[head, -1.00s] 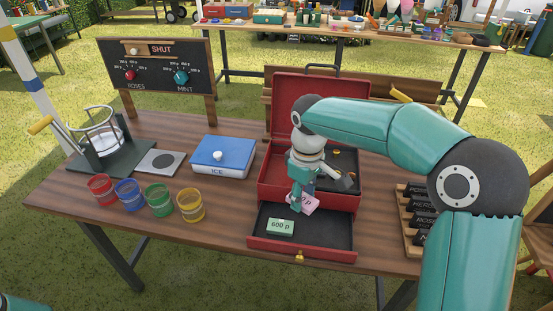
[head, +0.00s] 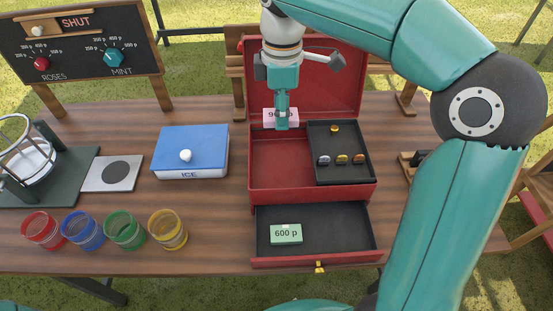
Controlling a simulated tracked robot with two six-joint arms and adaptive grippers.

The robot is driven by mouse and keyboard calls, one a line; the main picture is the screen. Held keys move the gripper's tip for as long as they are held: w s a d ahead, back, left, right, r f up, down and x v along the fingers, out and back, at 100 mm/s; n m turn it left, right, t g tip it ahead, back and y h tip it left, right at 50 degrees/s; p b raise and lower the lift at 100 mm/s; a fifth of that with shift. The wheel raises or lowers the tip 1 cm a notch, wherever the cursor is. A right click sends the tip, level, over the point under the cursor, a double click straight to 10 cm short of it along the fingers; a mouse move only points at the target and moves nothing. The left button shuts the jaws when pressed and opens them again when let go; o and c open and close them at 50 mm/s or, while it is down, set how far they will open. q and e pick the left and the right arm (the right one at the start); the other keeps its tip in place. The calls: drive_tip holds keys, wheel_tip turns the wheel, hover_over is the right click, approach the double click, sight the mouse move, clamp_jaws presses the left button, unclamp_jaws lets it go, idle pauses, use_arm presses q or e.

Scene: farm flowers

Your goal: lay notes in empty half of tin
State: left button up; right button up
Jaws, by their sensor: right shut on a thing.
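The red tin (head: 312,195) stands open on the table with its lid up at the back. Its left half (head: 281,163) is bare red. Its right half holds a dark tray (head: 342,175) with several coins. My right gripper (head: 283,122) is shut on the pink notes (head: 270,115), holding them upright above the back of the left half, in front of the lid. The drawer (head: 345,232) below is pulled out and holds a green 600 p bundle (head: 286,234) on its left side. My left gripper is not in view.
A blue ICE box (head: 192,150) stands left of the tin. Several coloured glass jars, such as the yellow one (head: 168,230), line the front left. A board with dials (head: 80,48) stands at the back left. My right arm covers the right side.

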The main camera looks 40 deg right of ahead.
sight(279, 168)
wheel_tip(279, 168, down, 16)
drive_tip(key=shift+a+r+b, duration=0.1)
drive_tip(key=shift+b, duration=0.75)
drive_tip(key=o, duration=1.1)
drive_tip(key=shift+c, duration=0.2)
wheel_tip(279, 168, up, 12)
drive_tip(key=shift+r+p, duration=0.1)
drive_tip(key=shift+p, duration=0.65)
